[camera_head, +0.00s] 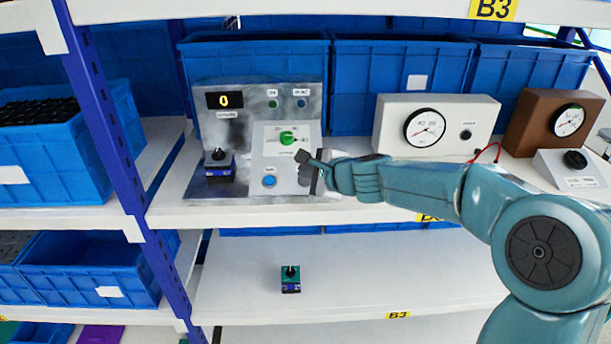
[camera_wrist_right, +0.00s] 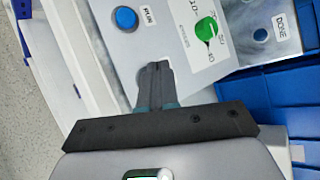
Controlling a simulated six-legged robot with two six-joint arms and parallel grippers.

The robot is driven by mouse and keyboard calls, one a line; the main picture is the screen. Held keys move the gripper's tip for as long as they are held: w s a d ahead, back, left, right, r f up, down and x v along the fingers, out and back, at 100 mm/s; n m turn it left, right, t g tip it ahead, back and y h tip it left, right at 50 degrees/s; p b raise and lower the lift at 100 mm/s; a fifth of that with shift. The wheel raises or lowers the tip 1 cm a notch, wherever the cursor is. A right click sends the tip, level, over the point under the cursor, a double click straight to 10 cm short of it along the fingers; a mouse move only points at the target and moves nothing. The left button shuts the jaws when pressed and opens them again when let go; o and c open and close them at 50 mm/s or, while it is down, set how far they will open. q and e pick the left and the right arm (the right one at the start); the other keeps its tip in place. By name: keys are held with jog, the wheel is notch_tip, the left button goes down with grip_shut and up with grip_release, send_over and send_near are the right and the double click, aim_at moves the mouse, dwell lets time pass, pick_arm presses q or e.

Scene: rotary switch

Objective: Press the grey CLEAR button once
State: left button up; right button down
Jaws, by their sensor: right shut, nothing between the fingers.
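The control panel (camera_head: 258,130) stands on the shelf, with a green rotary knob (camera_head: 287,138) and a blue button (camera_head: 269,181) low on its face. In the right wrist view the blue button (camera_wrist_right: 125,18) is labelled RUN and the green knob (camera_wrist_right: 206,29) shows right of the fingers. My right gripper (camera_head: 303,158) is shut and empty, in front of the panel's lower right; its fingertips (camera_wrist_right: 156,68) point at the panel face. The grey CLEAR button cannot be made out clearly; the gripper covers that area. I cannot tell whether the fingertips touch the panel. My left gripper is not in view.
A display (camera_head: 225,100) on the panel reads 0. A small dark device with a knob (camera_head: 218,163) sits at the panel's left. A white meter box (camera_head: 433,124) and a brown one (camera_head: 548,121) stand to the right. Blue bins (camera_head: 400,65) fill the back.

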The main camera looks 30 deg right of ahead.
jog(key=shift+r, duration=0.15)
jog(key=r+p, duration=0.1)
jog(key=s+r+p, duration=0.1)
jog(key=r, duration=0.1)
jog(key=a+r+p, duration=0.1)
jog(key=p, duration=0.1)
jog(key=shift+s+r, duration=0.35)
jog(key=shift+s, duration=0.05)
jog(key=shift+f, duration=0.1)
dwell(0.8)
